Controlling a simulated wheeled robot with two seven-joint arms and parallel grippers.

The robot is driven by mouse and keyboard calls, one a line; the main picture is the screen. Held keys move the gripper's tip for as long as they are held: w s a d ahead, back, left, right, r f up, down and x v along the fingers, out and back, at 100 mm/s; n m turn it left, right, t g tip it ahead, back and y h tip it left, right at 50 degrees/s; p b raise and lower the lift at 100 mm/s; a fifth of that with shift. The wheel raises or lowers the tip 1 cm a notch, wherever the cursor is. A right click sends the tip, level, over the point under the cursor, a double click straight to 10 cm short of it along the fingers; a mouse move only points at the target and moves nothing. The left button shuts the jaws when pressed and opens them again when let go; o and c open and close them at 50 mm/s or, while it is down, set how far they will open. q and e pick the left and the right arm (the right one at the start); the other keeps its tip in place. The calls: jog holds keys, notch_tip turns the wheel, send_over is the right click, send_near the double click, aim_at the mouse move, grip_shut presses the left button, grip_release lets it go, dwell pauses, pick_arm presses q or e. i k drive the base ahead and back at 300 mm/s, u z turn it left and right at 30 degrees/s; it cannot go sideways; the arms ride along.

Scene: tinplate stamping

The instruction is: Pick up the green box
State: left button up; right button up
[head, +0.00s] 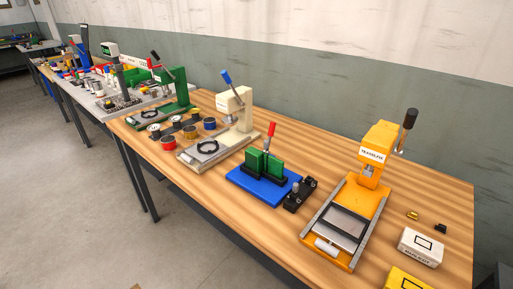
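No separate green box can be made out in the head view. Two upright green blocks (254,161) stand on a blue base (262,191) near the middle of the wooden bench, with a red-handled lever behind them. A green lever press (160,115) stands farther back to the left. A white box (420,246) with dark print lies on the bench at the lower right. A yellow box (402,280) is partly cut off by the bottom edge. Neither of my grippers is in view.
An orange press (371,195) with a black-knobbed lever stands right of the blue base. A cream press (234,110) stands to its left, with several small tins beside it. A small black fixture (300,194) sits close by. Bare wood (450,200) shows at the right.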

aim_at(255, 159)
jog(key=z, duration=3)
jog(key=k, duration=1.45)
jog(key=u, duration=1.75)
